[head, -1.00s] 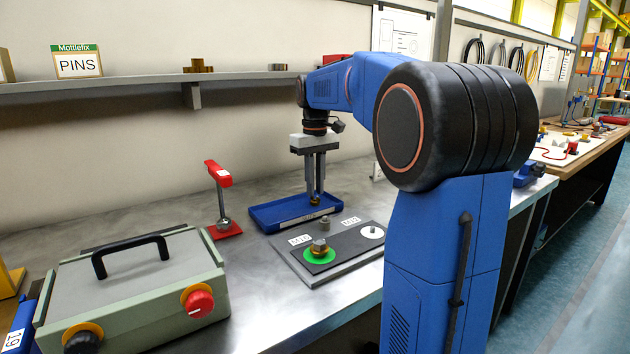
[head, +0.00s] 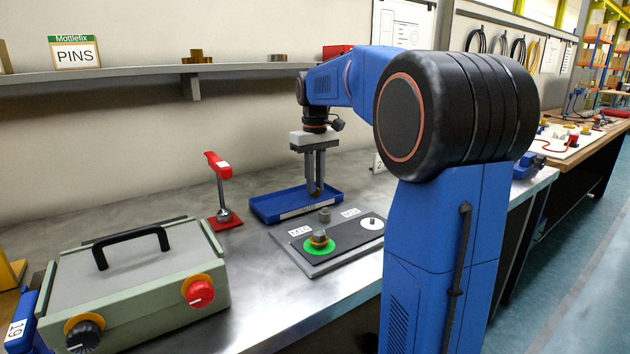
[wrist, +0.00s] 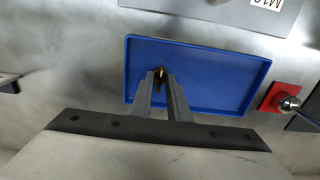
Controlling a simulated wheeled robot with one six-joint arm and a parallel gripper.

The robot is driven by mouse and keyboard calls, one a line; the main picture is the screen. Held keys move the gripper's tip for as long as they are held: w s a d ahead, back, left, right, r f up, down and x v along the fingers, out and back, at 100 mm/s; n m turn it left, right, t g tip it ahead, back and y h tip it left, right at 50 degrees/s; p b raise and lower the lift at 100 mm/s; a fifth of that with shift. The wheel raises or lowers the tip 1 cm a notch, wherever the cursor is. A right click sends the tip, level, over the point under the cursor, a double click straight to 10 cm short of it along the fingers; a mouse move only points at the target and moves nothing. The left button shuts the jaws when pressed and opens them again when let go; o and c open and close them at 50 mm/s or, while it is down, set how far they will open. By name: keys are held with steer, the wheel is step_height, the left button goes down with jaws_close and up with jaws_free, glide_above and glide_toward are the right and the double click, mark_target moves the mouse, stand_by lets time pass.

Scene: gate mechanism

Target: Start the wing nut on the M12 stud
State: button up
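The brass wing nut (wrist: 161,74) is at the blue tray (wrist: 200,80), between my gripper's two fingertips in the wrist view; only a small part of it shows. In the head view my gripper (head: 315,194) points straight down over the blue tray (head: 268,213), and the nut is mostly hidden by the fingers. I cannot tell whether the fingers press on it.
A red-handled clamp (head: 219,168) stands left of the tray. A green-grey box (head: 130,270) with a black handle and knobs fills the front left. A shelf (head: 120,88) runs along the wall.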

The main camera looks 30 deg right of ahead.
jaws_close()
steer(key=shift+r, duration=0.7)
step_height(320, 180, up, 5)
steer(key=shift+f, duration=0.1)
stand_by(0.4)
steer(key=shift+s, duration=0.1)
